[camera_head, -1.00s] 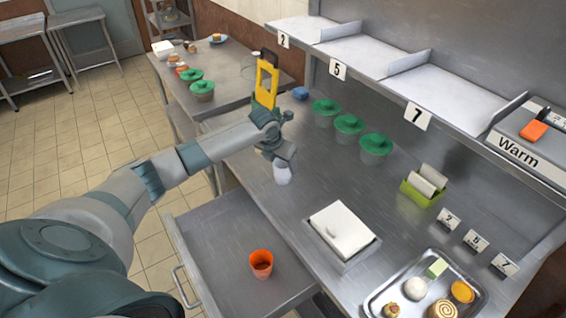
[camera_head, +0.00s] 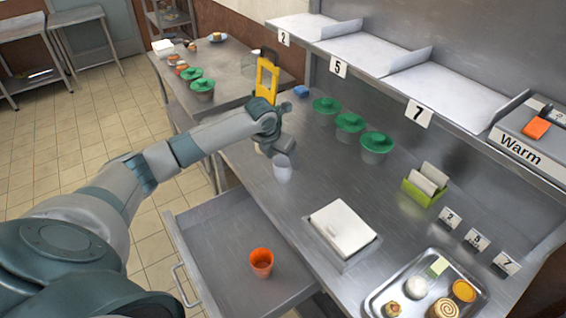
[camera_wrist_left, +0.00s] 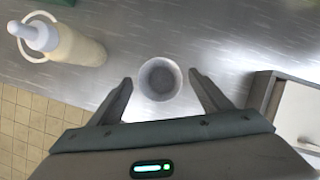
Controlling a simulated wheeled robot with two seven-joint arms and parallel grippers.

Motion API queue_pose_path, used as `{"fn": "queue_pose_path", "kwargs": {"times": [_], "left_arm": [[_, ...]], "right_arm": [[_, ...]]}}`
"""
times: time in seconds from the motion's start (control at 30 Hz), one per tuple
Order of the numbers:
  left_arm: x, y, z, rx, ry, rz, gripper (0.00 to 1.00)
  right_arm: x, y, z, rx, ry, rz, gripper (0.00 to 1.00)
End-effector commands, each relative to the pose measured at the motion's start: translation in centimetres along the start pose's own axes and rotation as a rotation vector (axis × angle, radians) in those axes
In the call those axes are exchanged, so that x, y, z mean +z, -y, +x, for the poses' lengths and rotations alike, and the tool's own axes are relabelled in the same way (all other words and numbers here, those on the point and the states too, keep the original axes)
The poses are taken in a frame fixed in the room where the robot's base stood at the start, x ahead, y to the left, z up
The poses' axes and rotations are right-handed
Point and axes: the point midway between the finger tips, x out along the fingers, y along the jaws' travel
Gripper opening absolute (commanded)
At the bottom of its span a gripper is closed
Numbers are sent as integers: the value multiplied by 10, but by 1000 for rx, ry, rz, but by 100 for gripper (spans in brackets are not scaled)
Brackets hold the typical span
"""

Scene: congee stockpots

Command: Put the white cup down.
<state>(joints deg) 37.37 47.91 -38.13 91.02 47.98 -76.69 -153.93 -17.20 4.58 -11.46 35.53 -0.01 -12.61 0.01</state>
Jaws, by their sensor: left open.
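The white cup (camera_head: 283,175) stands upright on the steel counter (camera_head: 300,195), near its front edge and behind the open drawer. My left gripper (camera_head: 284,158) is at the cup, reaching from above and partly hiding it. In the left wrist view, the cup (camera_wrist_left: 159,79) shows its round open rim between the tips of my two spread fingers. A gap shows on each side, so my left gripper (camera_wrist_left: 160,77) is open and not clamping it. My right gripper is not in view.
A pale squeeze bottle (camera_wrist_left: 70,46) stands near the cup. An orange cup (camera_head: 261,262) sits in the pulled-out drawer (camera_head: 215,250). Counter between is clear.

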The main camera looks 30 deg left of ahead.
Motion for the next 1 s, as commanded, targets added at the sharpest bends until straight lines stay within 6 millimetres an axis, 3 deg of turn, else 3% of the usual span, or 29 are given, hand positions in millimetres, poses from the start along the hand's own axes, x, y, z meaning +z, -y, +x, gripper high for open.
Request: {"fn": "queue_pose_path", "kwargs": {"times": [0.3,0.5,1.0], "left_arm": [[1,-1,-56,2,4,2,72],[1,0,-81,0,3,1,72],[0,0,-90,0,0,0,72]], "right_arm": [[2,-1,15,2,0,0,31],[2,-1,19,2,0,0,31],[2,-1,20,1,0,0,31]]}}
